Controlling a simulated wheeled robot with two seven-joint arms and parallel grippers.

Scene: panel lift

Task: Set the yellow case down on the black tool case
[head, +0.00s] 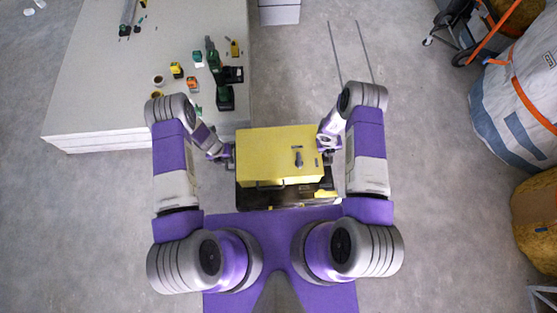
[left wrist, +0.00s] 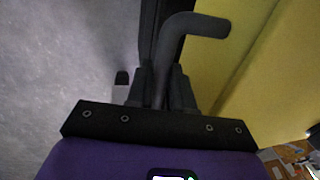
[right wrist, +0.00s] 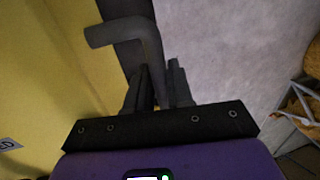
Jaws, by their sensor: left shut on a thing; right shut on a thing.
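The yellow case (head: 275,150) is between my two grippers in the head view, with a dark handle on its top. My left gripper (head: 229,156) is shut on the bent dark side handle (left wrist: 195,24) at the case's left. My right gripper (head: 324,149) is shut on the matching side handle (right wrist: 115,32) at its right. The black tool case (head: 265,200) shows below the yellow case in the picture, with a yellow part at its right. The yellow case hides the rest of it. I cannot tell whether the two cases touch.
A stack of pale panels (head: 90,100) stands at the left, with a green-and-black drill (head: 214,62), tape rolls and small tools on top. A large white-and-blue bag (head: 515,100) and a hand truck (head: 455,30) are at the right. Grey floor (head: 430,200) beside my right arm is clear.

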